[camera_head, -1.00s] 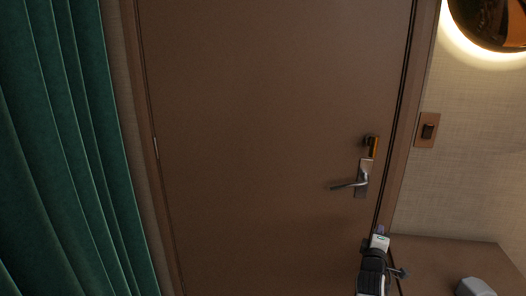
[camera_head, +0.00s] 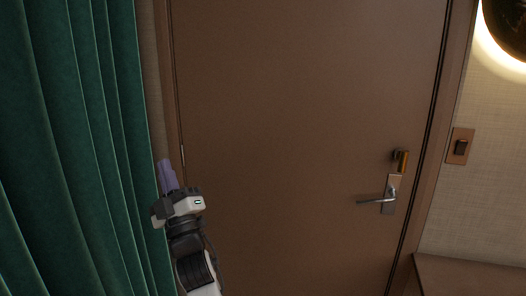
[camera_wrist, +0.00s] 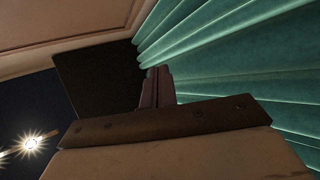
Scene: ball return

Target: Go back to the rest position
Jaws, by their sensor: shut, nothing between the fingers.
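My gripper (camera_head: 167,176) is in the lower left of the head view, raised in front of the green curtain's edge and the door's left side. Its purple fingers are together and point up, with nothing between them. In the wrist view the shut fingers (camera_wrist: 157,87) show in the middle, with the curtain to their right. My forearm runs down from the gripper to the bottom edge of the head view.
A brown door (camera_head: 300,130) with a lever handle (camera_head: 378,199) fills the middle. A green curtain (camera_head: 70,130) hangs at left. A wall switch (camera_head: 460,146), a lit round mirror (camera_head: 508,28) and a brown surface (camera_head: 470,275) are at right. A bright lamp (camera_wrist: 32,143) shows in the wrist view.

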